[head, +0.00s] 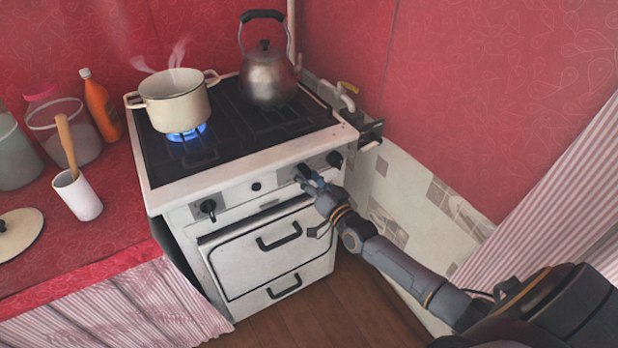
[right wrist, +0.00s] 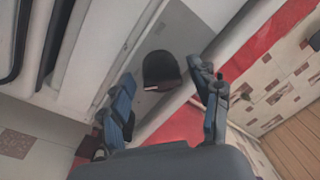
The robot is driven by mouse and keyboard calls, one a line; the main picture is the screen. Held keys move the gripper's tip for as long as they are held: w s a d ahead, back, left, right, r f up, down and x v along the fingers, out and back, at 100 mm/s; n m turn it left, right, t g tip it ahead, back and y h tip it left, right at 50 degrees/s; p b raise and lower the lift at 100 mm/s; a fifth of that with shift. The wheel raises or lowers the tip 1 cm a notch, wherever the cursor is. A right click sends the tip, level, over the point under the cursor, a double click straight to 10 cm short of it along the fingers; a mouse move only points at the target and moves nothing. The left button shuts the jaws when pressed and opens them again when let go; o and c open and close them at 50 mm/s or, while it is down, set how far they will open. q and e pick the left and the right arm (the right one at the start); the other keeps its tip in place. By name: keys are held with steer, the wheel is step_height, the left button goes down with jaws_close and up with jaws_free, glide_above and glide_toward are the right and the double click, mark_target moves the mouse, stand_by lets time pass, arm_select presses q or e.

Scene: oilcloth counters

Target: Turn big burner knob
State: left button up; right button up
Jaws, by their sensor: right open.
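The white stove (head: 245,195) has black knobs along its front panel. One knob (head: 208,208) is at the left, and another knob (head: 335,158) is at the right end. My right gripper (head: 309,178) is at the panel, in front of a knob (head: 302,171) just left of the right-end one and partly covering it. In the right wrist view, a dark rounded knob (right wrist: 161,69) shows just beyond and between the two spread fingers, with a gap on both sides. The fingers hold nothing. The frames do not label which knob is the big burner's. My left gripper is out of view.
A steaming cream pot (head: 175,100) stands over a blue flame (head: 187,132). A kettle (head: 268,76) is at the back right. Oven handles (head: 279,236) stick out below the panel. A tiled wall (head: 400,190) is close on the right.

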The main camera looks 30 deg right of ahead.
steer(key=shift+s+f, duration=0.15)
steer(key=shift+s, duration=0.4)
steer(key=s, duration=1.1)
steer(key=shift+d+f, duration=0.25)
steer(key=shift+d, duration=0.15)
